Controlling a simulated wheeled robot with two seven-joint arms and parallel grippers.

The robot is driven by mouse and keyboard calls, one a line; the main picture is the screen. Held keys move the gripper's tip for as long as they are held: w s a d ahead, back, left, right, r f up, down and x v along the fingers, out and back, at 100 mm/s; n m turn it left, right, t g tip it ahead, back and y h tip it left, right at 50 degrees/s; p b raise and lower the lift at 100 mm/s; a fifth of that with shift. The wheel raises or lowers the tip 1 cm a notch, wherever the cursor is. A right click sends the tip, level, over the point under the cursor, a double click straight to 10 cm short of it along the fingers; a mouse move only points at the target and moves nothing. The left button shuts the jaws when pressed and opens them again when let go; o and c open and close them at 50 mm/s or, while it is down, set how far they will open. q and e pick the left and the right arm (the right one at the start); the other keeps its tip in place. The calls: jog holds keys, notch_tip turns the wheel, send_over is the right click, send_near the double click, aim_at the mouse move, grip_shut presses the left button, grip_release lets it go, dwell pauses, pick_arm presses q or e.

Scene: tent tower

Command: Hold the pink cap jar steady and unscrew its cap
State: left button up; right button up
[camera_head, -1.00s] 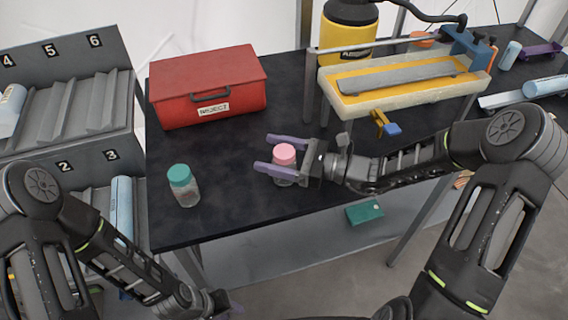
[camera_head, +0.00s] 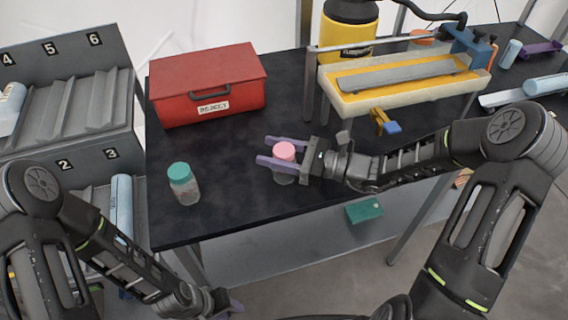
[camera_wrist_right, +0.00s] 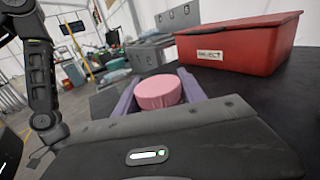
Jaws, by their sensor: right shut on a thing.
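The pink cap jar (camera_head: 284,178) stands upright on the dark table, its pink cap (camera_head: 284,150) on top. My right gripper (camera_head: 268,151) has its purple fingers on both sides of the jar, shut on it. In the right wrist view the pink cap (camera_wrist_right: 158,92) sits between the purple fingers, and the jar body below is mostly hidden. My left gripper (camera_head: 234,307) is low in the head view, in front of the table edge and away from the jar. Only a little of its purple fingers shows, so its opening is unclear.
A teal-capped jar (camera_head: 184,184) stands on the table to the left. A red reject box (camera_head: 208,84) is behind it. A yellow-and-white tray fixture (camera_head: 400,85) stands at back right. A grey numbered rack (camera_head: 68,135) is at the left. The table's front middle is clear.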

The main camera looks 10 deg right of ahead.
jog(key=shift+f, duration=0.1)
jog(key=c, duration=0.6)
jog(key=shift+r, duration=0.8)
notch_tip(320, 180, up, 2)
jog(key=shift+r+b, duration=0.1)
jog(key=shift+b, duration=0.25)
jog(key=shift+b+v, duration=0.3)
jog(key=shift+v, duration=8.7)
